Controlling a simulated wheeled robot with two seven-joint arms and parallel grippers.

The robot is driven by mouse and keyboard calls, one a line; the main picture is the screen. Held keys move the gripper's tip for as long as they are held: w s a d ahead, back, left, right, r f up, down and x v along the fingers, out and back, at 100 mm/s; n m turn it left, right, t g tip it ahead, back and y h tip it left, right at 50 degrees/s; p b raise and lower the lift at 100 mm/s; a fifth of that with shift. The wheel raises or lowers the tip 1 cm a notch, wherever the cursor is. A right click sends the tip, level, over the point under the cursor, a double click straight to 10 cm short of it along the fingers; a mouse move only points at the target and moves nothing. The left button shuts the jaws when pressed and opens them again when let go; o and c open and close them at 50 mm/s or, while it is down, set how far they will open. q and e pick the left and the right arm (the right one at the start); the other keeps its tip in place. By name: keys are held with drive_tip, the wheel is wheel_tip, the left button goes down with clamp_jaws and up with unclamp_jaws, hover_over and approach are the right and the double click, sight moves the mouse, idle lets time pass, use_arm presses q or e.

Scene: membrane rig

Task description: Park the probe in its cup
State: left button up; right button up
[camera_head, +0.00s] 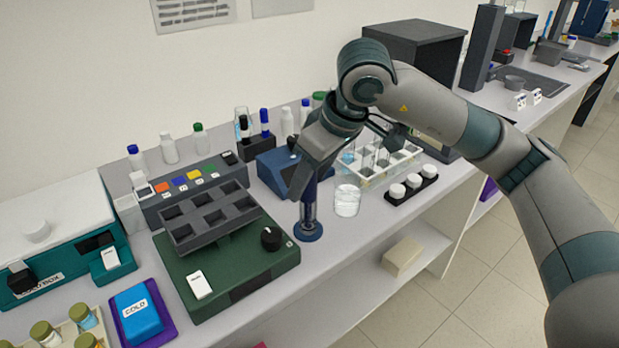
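The probe (309,191) looks like the upright dark blue body below my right gripper. Its lower part goes into a clear tube-like cup (309,213) on a round blue base (308,232), at the front edge of the bench right of the green unit. My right gripper (301,186) reaches down from the upper right. One grey finger lies against or just in front of the probe's upper left side. The other finger is hidden, so its grip on the probe is unclear. The probe's tip is hard to make out. My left gripper is out of view.
A beaker (347,200) stands close right of the cup, with a black strip of white-capped jars (411,185) and a tube rack (376,166) beyond. The green unit (230,265) with a knob is close left. A blue device (276,170) stands behind.

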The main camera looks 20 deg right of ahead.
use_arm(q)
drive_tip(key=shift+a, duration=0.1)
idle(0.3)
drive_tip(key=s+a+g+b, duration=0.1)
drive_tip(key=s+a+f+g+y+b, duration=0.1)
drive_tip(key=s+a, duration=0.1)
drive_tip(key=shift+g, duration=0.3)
use_arm(e)
drive_tip(key=v, duration=1.7)
drive_tip(key=shift+r, duration=0.2)
drive_tip(key=shift+s, duration=0.15)
